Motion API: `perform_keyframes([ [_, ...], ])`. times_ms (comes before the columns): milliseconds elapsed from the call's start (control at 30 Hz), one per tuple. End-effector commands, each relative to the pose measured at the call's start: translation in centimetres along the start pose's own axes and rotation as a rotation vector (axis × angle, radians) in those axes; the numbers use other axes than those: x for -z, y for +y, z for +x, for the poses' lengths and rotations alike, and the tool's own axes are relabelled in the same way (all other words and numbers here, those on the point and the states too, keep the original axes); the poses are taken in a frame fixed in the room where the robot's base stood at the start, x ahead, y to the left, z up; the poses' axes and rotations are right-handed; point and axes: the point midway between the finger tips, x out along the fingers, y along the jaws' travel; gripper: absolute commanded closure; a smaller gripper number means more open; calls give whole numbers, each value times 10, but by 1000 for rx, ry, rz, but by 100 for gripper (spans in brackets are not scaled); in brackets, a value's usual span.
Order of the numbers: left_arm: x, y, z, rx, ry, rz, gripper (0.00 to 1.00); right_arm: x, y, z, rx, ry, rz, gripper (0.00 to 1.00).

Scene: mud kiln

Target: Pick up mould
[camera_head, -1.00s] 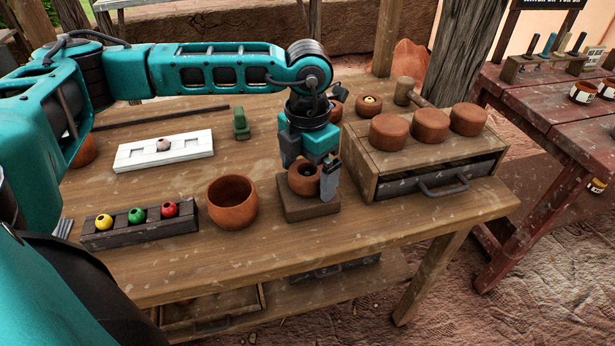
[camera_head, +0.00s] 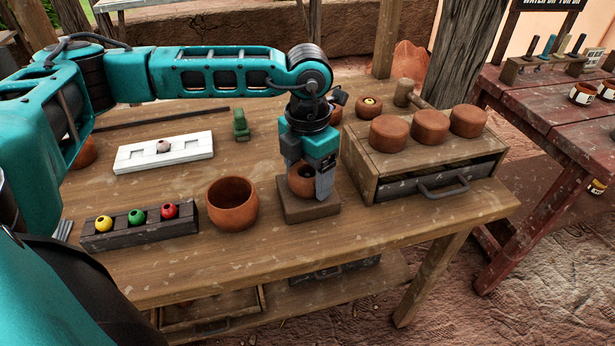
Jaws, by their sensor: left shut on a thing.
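The mould (camera_head: 299,187), a small round reddish-brown clay piece with a dark opening on top, sits on a square brown block (camera_head: 310,211) near the front middle of the table. My left gripper (camera_head: 307,177) comes down over it from above and is shut on it, with one grey finger at its right side. The fingers hide part of the mould, and I see no clear gap between it and the block. My right gripper is not in view.
A clay bowl (camera_head: 232,204) stands just left of the block. A wooden drawer box (camera_head: 395,165) with three clay lids stands close on the right. A dark rack (camera_head: 140,232) holds yellow, green and red balls. The front table strip is clear.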

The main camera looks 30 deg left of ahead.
Motion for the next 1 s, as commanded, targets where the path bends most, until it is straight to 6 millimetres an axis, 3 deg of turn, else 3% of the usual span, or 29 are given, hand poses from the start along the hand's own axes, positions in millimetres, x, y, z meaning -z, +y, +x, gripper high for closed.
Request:
perform_keyframes([
  [267,-1,0,-6,0,-3,-1,67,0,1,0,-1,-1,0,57],
  [467,-1,0,-30,-1,-5,-1,67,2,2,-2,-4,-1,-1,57],
  [1000,-1,0,-165,0,-6,1,68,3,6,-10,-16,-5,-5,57],
])
